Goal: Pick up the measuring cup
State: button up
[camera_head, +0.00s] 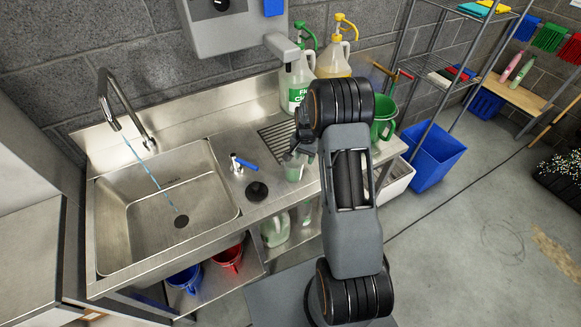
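A small, clear cup with a greenish tint (294,172), which looks like the measuring cup, stands on the steel counter right of the sink. My gripper (299,152) is at the cup's upper part, overlapping its rim in this view. The fingers are small, dark and partly hidden by my arm. I cannot tell whether they touch the cup or how far apart they are.
The sink (120,225) has water running from its faucet (107,100). A blue-handled valve (243,163) stands left of the cup. Behind are a green-labelled jug (297,85) and a yellow-topped jug (334,58). A green pitcher (384,122) stands to the right.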

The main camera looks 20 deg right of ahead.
jog(key=shift+f, duration=0.15)
grip_shut()
dwell(0.4)
